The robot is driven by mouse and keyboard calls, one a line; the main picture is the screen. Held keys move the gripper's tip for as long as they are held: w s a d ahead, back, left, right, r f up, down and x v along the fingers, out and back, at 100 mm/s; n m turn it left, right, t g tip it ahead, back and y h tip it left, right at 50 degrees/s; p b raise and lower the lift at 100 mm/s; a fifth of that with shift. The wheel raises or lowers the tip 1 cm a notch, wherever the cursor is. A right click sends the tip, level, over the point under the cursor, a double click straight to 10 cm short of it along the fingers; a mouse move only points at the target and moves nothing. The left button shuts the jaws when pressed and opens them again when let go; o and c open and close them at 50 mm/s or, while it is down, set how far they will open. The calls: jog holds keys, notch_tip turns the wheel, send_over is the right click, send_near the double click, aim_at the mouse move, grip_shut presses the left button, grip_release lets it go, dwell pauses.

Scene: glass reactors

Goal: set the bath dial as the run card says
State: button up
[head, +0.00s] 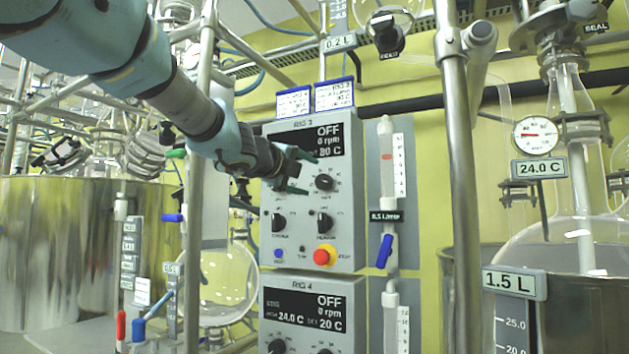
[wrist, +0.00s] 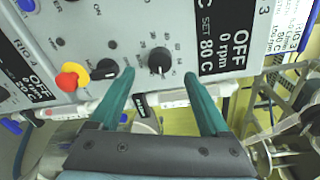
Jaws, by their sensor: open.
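The grey RIG 3 control box (head: 350,240) has a display (head: 318,142) reading OFF, 0 rpm and 80 C; the wrist view shows SET 80 C on the display (wrist: 222,40). A black dial (head: 324,183) with a ring of marks sits below it, and shows in the wrist view (wrist: 159,62). My gripper (head: 307,173) is open in front of the panel, its teal fingers (wrist: 159,76) to either side of the dial in the wrist picture, holding nothing. I cannot tell contact. Two blue-clipped cards (head: 293,103) (head: 334,96) stand on top, their print mostly unreadable.
Below the dial are two black switches (head: 279,221) (head: 325,223) and a red stop button (head: 322,256) on yellow. A RIG 4 box (head: 345,290) sits underneath. A metal post (head: 458,180) and flow tube (head: 388,170) stand right; a glass flask (head: 228,285) hangs lower left.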

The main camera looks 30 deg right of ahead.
jog(key=v, duration=0.5)
jog(key=shift+a, duration=0.15)
dwell(0.3)
